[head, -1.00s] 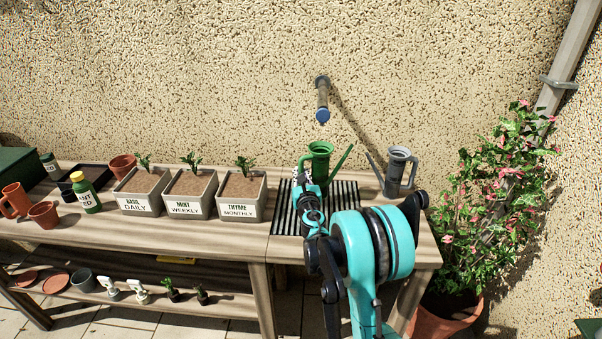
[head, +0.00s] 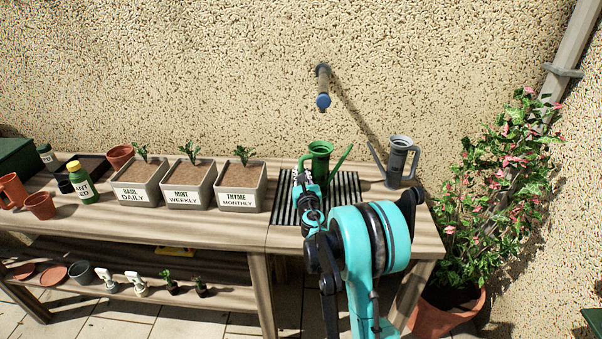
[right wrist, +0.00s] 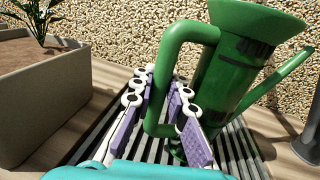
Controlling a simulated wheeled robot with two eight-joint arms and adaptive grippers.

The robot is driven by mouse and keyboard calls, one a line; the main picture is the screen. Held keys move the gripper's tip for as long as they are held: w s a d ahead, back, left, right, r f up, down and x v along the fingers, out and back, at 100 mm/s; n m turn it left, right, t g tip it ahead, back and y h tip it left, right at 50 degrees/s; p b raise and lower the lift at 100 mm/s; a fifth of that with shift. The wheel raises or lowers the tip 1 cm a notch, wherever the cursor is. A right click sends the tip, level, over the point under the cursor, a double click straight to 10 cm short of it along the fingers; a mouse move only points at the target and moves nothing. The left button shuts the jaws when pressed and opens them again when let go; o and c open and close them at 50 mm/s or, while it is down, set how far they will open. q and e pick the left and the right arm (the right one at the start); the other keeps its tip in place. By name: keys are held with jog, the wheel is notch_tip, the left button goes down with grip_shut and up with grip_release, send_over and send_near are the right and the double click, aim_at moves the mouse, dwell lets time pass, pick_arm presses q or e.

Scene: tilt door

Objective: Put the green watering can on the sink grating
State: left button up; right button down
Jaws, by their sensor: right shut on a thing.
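The green watering can (head: 320,158) stands upright at the back of the sink grating (head: 345,190), under the wall tap, its spout pointing right. In the right wrist view the can (right wrist: 228,75) shows large, and its base seems to be at the dark slats of the grating (right wrist: 240,148); whether it touches them is hard to tell. My right gripper (right wrist: 168,105) is shut on the can's handle, with purple finger pads on either side of it. In the head view my right gripper (head: 304,185) partly hides the can's lower part. My left gripper is not in view.
A grey watering can (head: 396,162) stands right of the grating. A tap (head: 323,90) sticks out of the wall above. Labelled planters, the nearest being the thyme planter (head: 240,186), stand to the left. A potted flowering plant (head: 500,190) is at the right.

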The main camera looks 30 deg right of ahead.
jog(key=shift+f, duration=0.15)
jog(key=c, duration=1.4)
grip_release()
jog(key=shift+s, duration=0.1)
jog(key=shift+v, duration=3.85)
jog(key=shift+s+a, duration=0.1)
jog(key=shift+a, duration=0.05)
jog(key=v, duration=1.2)
